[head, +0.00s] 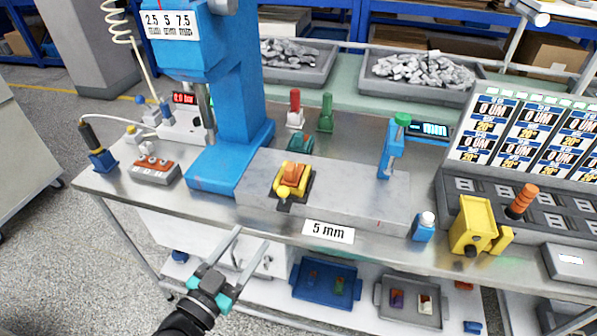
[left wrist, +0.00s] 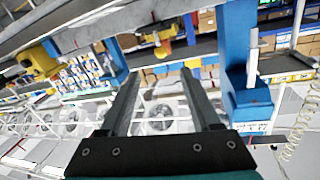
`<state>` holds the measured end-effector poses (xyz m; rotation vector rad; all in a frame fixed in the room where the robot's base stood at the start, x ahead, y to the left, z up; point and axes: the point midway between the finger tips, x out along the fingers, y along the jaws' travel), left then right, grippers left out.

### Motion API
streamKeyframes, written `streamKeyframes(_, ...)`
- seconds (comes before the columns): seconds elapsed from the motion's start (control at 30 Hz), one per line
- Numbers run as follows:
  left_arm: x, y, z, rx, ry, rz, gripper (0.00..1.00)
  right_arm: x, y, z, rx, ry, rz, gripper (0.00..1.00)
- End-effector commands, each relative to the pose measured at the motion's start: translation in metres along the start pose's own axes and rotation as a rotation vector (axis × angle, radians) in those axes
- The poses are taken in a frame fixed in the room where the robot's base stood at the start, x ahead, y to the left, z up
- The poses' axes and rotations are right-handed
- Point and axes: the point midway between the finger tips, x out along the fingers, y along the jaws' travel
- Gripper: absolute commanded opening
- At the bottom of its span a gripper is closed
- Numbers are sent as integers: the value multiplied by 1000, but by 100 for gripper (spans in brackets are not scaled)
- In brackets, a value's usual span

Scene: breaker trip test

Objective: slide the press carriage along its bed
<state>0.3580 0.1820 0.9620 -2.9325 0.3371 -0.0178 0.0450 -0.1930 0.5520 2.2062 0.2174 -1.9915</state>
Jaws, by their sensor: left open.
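The carriage (head: 293,178), a yellow and orange block with a yellow knob on a dark plate, sits on the long grey bed (head: 350,192), right of the blue press column (head: 238,110). My left gripper (head: 252,237) is open and empty, in front of the bench edge and below and left of the carriage, apart from it. In the left wrist view the two fingers (left wrist: 162,78) are spread with nothing between them. A small yellow and orange shape, seemingly the carriage (left wrist: 163,45), shows beyond them, with the blue press at right. My right gripper is not seen.
A blue post with a green top (head: 393,148) stands near the bed's right end. A "5 mm" label (head: 328,232) is on the front edge. A blue bottle (head: 423,227) and a yellow device (head: 473,226) stand to the right. Trays (head: 325,285) lie on the lower shelf.

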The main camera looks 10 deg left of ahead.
Motion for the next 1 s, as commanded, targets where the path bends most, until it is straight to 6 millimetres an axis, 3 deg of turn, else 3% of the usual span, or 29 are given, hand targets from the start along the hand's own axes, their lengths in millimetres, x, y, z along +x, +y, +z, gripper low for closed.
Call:
streamKeyframes(0.27, 23, -1, -5, 5, 12, 2, 64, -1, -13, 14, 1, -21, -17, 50)
streamKeyframes(1.0, 137, -1, -5, 4, 9, 0, 64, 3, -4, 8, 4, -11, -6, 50)
